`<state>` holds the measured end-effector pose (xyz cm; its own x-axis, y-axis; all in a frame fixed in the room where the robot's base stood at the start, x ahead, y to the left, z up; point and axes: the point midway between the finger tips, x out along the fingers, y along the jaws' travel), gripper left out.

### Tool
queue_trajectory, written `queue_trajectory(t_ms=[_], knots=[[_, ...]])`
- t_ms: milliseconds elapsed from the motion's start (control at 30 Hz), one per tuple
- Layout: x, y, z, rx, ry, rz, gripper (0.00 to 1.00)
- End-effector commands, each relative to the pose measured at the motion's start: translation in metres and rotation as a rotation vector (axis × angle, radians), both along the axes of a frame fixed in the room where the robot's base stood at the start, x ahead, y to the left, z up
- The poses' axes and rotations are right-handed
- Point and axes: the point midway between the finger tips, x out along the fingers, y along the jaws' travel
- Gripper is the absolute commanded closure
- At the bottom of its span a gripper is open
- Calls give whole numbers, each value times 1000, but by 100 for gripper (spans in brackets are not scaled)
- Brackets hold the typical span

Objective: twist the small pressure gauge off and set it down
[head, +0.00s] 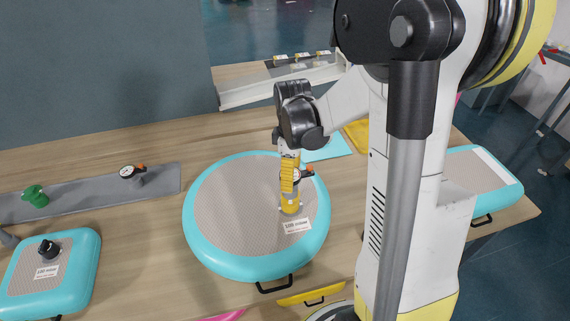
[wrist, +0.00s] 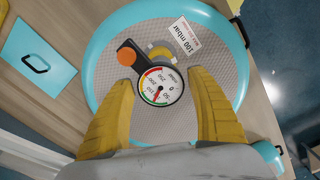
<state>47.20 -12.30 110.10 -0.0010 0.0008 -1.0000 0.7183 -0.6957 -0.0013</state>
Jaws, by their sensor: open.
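The small pressure gauge (wrist: 161,87) has a white dial with red and green marks, a black arm and an orange knob. It sits over the valve of a round turquoise inflatable with a grey top (head: 232,195), near its "100 mbar" label. In the head view the gauge (head: 299,176) is partly hidden by my gripper. My gripper (wrist: 160,79) is open, its yellow fingers on either side of the dial with visible gaps. In the head view my gripper (head: 290,190) points down over the inflatable. The seat of the gauge on the valve is mostly hidden.
Another gauge (head: 130,172) and a green fitting (head: 36,196) are on a grey strip (head: 85,195) at left. A smaller turquoise inflatable (head: 75,276) with a black fitting stands front left. A turquoise plate (head: 330,149) lies behind my gripper. Bare wood shows left of the round inflatable.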

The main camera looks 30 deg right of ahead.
Motion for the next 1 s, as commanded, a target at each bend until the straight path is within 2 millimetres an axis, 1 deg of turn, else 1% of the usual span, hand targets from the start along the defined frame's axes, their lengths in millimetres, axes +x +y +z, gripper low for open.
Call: queue_trajectory(t_ms=[33,100,200,300,467,733,767,800,867,900,933,967,1000], knots=[[0,0,-13,0,0,0,33],[0,0,-26,0,0,0,33],[0,0,-42,-1,-1,-1,33],[0,0,-54,0,-1,-1,33],[0,0,-63,0,-1,-1,33],[0,0,-63,0,-1,-1,33],[0,0,-63,0,-1,-1,38],[0,0,-63,0,-1,-1,50],[0,0,-63,0,-1,-1,69],[0,0,-63,0,-1,-1,81],[0,0,-63,0,-1,-1,90],[0,0,-63,0,-1,-1,97],[0,0,-63,0,-1,-1,97]])
